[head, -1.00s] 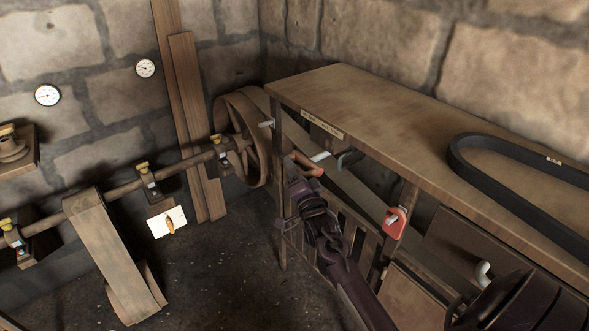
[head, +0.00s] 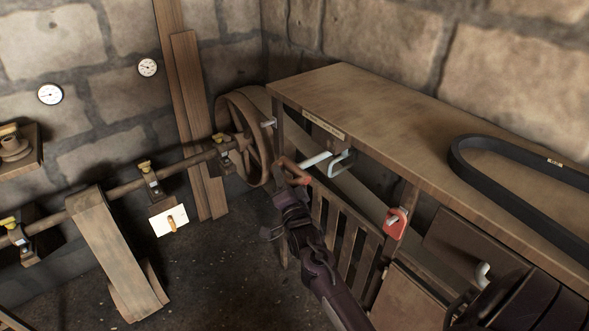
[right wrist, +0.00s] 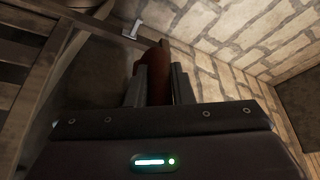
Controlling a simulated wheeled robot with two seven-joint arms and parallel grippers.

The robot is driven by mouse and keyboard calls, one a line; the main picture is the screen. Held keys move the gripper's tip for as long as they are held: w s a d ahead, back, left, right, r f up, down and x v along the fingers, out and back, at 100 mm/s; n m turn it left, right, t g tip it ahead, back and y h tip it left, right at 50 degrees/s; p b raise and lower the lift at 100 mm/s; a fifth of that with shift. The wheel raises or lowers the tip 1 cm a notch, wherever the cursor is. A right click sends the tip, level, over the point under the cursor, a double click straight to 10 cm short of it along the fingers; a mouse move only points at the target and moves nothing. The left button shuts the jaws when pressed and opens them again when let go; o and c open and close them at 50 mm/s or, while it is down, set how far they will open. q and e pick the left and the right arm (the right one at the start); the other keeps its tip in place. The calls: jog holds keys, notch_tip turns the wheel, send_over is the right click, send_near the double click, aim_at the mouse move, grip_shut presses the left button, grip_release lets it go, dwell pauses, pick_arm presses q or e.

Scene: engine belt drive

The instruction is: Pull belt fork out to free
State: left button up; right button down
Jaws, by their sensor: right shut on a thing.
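The belt fork has a red-brown handle (head: 288,163), a pale rod (head: 316,160) and a grey U-shaped loop (head: 342,163). It is at the bench's left front, below the bench top. My right gripper (head: 291,177) is shut on the handle. In the right wrist view the red-brown handle (right wrist: 154,78) stands between the two fingers. The flat belt (head: 330,187) runs below and behind the fork, towards the spoked pulley wheel (head: 245,140). My left gripper is not in view.
The wooden bench (head: 380,115) stands close above the fork. A slatted guard (head: 335,225) and a red tag (head: 396,222) are below it. A black belt loop (head: 500,190) lies on the bench top.

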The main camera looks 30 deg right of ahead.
jog(key=a, duration=0.3)
jog(key=shift+s+a+f, duration=0.15)
jog(key=shift+a, duration=0.1)
jog(key=c, duration=1.3)
grip_release()
jog(key=shift+a, duration=0.15)
